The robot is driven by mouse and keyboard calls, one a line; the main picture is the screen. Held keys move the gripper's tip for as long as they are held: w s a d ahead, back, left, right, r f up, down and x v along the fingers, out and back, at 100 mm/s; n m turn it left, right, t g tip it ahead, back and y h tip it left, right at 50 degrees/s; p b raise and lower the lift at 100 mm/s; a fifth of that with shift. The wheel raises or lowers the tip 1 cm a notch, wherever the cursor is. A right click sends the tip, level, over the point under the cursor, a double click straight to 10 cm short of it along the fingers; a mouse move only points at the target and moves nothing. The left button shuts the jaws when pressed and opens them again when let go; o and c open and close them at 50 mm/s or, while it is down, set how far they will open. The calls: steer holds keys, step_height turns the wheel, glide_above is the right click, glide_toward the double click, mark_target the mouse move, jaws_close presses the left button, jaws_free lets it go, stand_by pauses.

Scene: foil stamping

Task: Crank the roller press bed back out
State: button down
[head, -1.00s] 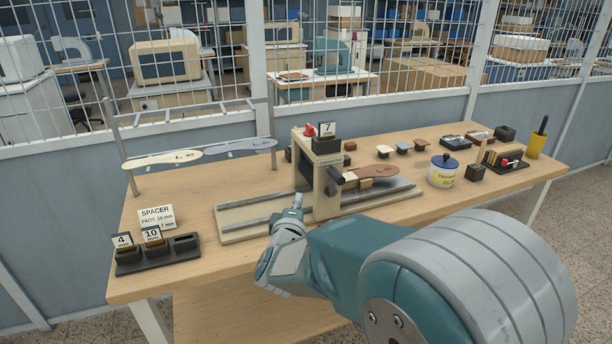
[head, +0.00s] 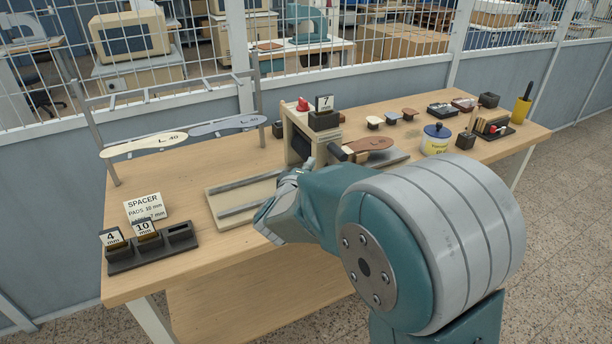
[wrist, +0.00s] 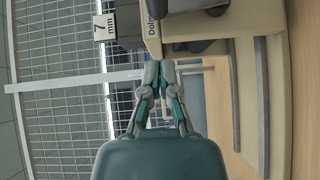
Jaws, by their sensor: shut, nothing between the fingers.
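The roller press (head: 297,140) stands in the middle of the bench, a beige frame with a dark crank handle (head: 338,153) on its near side. Its bed (head: 232,211) has two grey rails and runs out left and right of the frame. A brown sole-shaped piece (head: 371,144) lies on the right part. My arm covers part of the bed. My gripper (wrist: 160,66) is shut and empty in the wrist view, with its tips near the press frame (wrist: 182,22). In the head view its fingertips are hard to make out by the press.
A 7 mm spacer block (head: 324,117) sits on the press. A spacer rack (head: 152,248) stands at front left, a rack with two sole shapes (head: 142,145) behind it. A lidded jar (head: 436,140) and small blocks occupy the right. Bare bench lies left of the bed.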

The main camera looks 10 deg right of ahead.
mark_target(336, 155)
steer(key=d, duration=0.1)
steer(key=w+d, duration=0.1)
steer(key=d, duration=0.1)
steer(key=w+d, duration=0.1)
steer(key=d, duration=0.1)
steer(key=shift+w+f, duration=0.15)
steer(key=shift+w, duration=0.1)
steer(key=shift+a, duration=0.15)
steer(key=shift+w+d, duration=0.25)
steer(key=shift+d, duration=0.45)
steer(key=shift+s+d, duration=0.1)
steer(key=shift+d, duration=0.05)
